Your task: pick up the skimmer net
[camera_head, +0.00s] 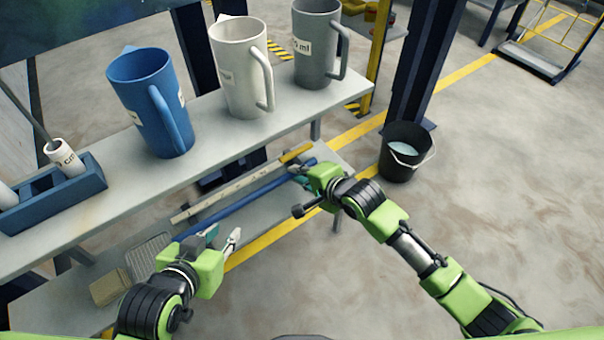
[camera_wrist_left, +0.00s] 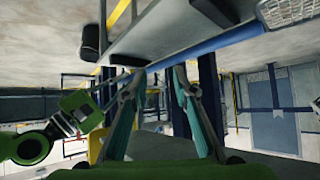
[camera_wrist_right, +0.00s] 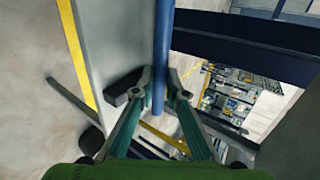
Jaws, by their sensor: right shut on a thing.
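The skimmer net shows as a long blue pole (camera_head: 258,194) along the lower shelf, with a grey mesh head (camera_head: 150,254) at its left end. My right gripper (camera_head: 303,170) is at the pole's far end; in the right wrist view its fingertips (camera_wrist_right: 160,84) are shut on the blue pole (camera_wrist_right: 163,40), one on each side. My left gripper (camera_head: 222,240) is near the mesh end. In the left wrist view its fingers (camera_wrist_left: 156,80) are spread and empty, with the pole (camera_wrist_left: 215,42) crossing beyond them and the mesh (camera_wrist_left: 284,12) at right.
A pale marked stick (camera_head: 225,193) lies beside the pole. A tan block (camera_head: 108,288) is by the mesh. Blue (camera_head: 150,90), white (camera_head: 236,70) and grey (camera_head: 313,50) jugs stand on the upper shelf (camera_head: 205,150). A black bucket (camera_head: 398,168) is on the floor at right.

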